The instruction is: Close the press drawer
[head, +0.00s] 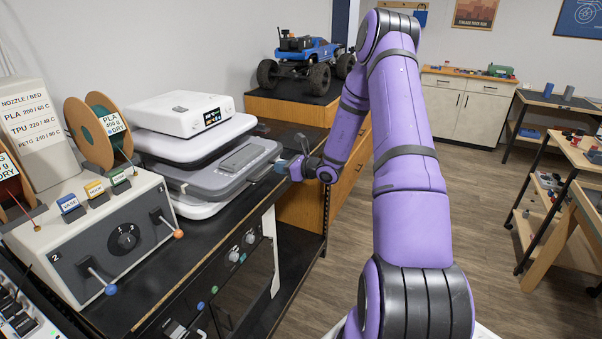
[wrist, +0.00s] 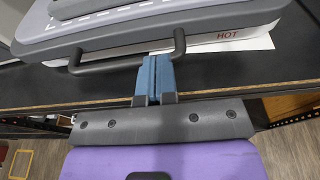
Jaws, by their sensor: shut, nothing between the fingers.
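The press (head: 182,115) is a white and grey layered machine on the black bench. Its grey drawer (head: 235,165) sticks out of the front toward my arm, with a flat darker block on top. In the wrist view the drawer front (wrist: 215,22) fills the top, with a dark bar handle (wrist: 105,67) across it. My gripper (head: 281,166) is at the drawer's front.
A control box (head: 110,235) with levers and filament spools (head: 90,135) stand left of the press. A blue crawler truck (head: 305,62) sits on a wooden cabinet behind. The floor (head: 480,220) right of my arm is open.

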